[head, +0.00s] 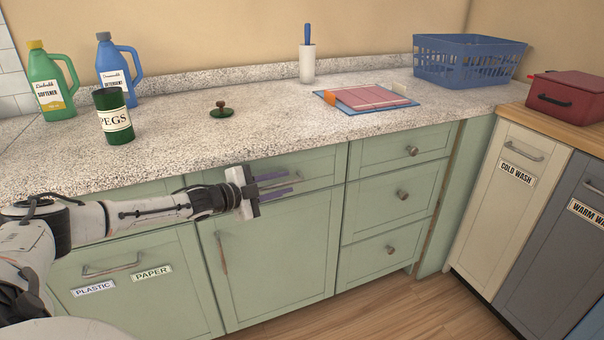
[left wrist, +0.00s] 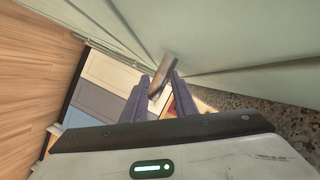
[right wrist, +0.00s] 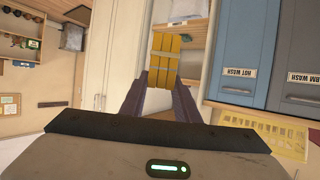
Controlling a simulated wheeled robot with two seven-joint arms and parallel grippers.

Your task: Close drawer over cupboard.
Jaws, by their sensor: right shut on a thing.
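The drawer over the cupboard (head: 318,171) is a pale green front under the worktop, partly hidden by my left gripper; I cannot tell how far out it stands. The green cupboard door (head: 285,262) below is shut. My left gripper (head: 279,184) is open in front of the drawer, its purple fingers on either side of the drawer handle. In the left wrist view the metal handle (left wrist: 164,75) shows between the fingertips. My right gripper (right wrist: 164,78) is away from the drawer, out of the head view, and shut on a yellow banded thing (right wrist: 165,50).
The worktop (head: 250,150) holds a softener bottle (head: 50,85), a detergent bottle (head: 117,72), a pegs tin (head: 114,118) and a blue basket (head: 467,58). Three green drawers (head: 395,195) stand right of the cupboard. Wash bins (head: 510,190) are further right.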

